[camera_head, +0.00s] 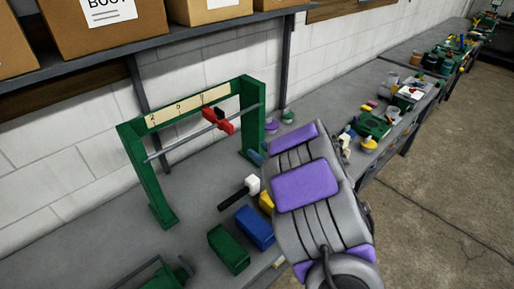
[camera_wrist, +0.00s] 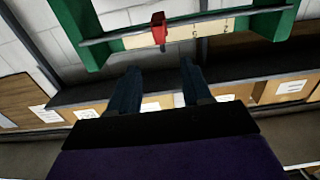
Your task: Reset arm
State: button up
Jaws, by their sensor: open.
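My arm, grey with purple pads, reaches over the bench in the head view and hides its own gripper there. In the wrist view my gripper (camera_wrist: 157,85) shows two dark fingers spread apart with nothing between them. A green frame (camera_head: 140,170) stands on the grey bench (camera_head: 190,245) in the head view, with a scale strip across its top and a thin rod. A red slider (camera_head: 217,121) sits on the rod. In the wrist view the red slider (camera_wrist: 158,28) appears beyond the fingertips, apart from them.
A white-headed mallet (camera_head: 252,184), a green block (camera_head: 229,249) and a blue block (camera_head: 255,227) lie on the bench left of my arm. Cardboard boxes (camera_head: 110,25) sit on a shelf above. Several small items clutter the bench further right. Open floor (camera_head: 440,190) lies to the right.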

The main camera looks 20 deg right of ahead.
jog(key=shift+w, duration=0.1)
jog(key=s+d+f+m+g+h+b, duration=0.1)
jog(key=s+d+m+g+h+b, duration=0.35)
jog(key=s+g+h, duration=0.45)
jog(key=s+a+f+g+y+b, duration=0.1)
jog(key=s+a+g, duration=0.2)
jog(key=s+a, duration=0.3)
jog(key=s+a+f+g+y+b, duration=0.1)
jog(key=s+a+g, duration=0.2)
jog(key=s+a, duration=0.4)
jog(key=s+a+f+g+y+b, duration=0.1)
jog(key=s+a+g, duration=0.3)
jog(key=s, duration=1.3)
jog(key=shift+s+a+f+n+b, duration=0.3)
jog(key=shift+s+a+f+n, duration=0.15)
jog(key=shift+a, duration=0.8)
jog(key=shift+w, duration=0.1)
